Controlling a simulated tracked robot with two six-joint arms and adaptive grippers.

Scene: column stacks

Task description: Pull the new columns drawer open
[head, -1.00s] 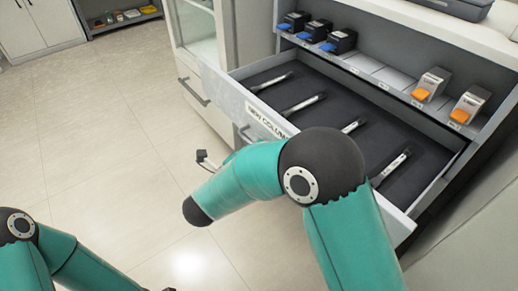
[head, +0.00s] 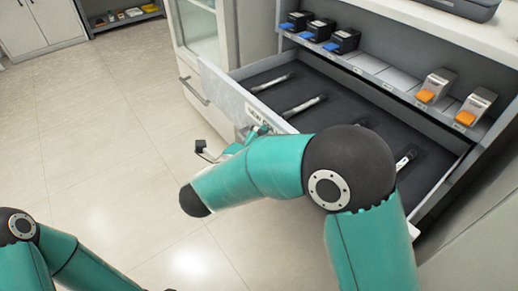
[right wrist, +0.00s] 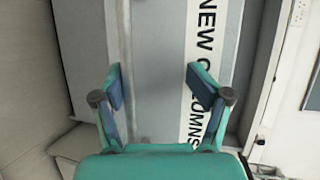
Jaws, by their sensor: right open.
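The new columns drawer (head: 222,88) stands pulled out of the cabinet in the head view, with several slim columns (head: 304,105) lying on its dark lining. My right arm hides part of its front and its near end. Its label (head: 257,115) is partly covered in the head view; the right wrist view shows the words NEW COLUMNS (right wrist: 205,75) on the drawer front. My right gripper (right wrist: 157,84) is open in front of that drawer front, with nothing seen between its fingers. The label lies beside its right finger.
Black boxes with blue fronts (head: 343,41) and white boxes with orange fronts (head: 436,86) stand on the shelf above the drawer. A glass-door cabinet (head: 195,35) stands left of it. The tiled floor (head: 110,130) at left is clear.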

